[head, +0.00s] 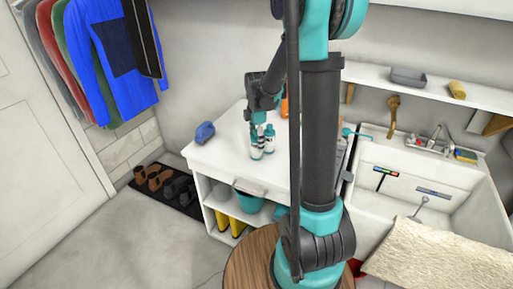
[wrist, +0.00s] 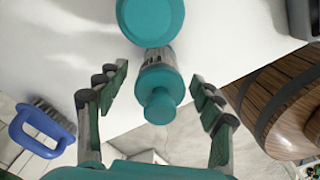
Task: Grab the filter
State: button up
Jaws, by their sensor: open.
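Two small teal-and-white bottle-like things stand close together on the white counter; the nearer one (head: 256,150) and the one to its right (head: 269,138) sit just below my gripper (head: 258,118). No thing is clearly marked as the filter, so I cannot tell which it is. In the wrist view, a teal-ended cylinder (wrist: 160,88) lies between the fingers of my gripper (wrist: 160,80), with a gap on both sides. A larger round teal end (wrist: 150,20) shows beyond it. My gripper is open and holds nothing.
A blue brush (head: 204,132) lies at the counter's left; it also shows in the wrist view (wrist: 42,128). An orange thing (head: 284,107) stands behind the bottles. A sink (head: 425,180) is to the right.

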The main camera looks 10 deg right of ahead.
jog(key=shift+c, duration=0.3)
jog(key=c, duration=1.3)
jog(key=shift+r, duration=0.1)
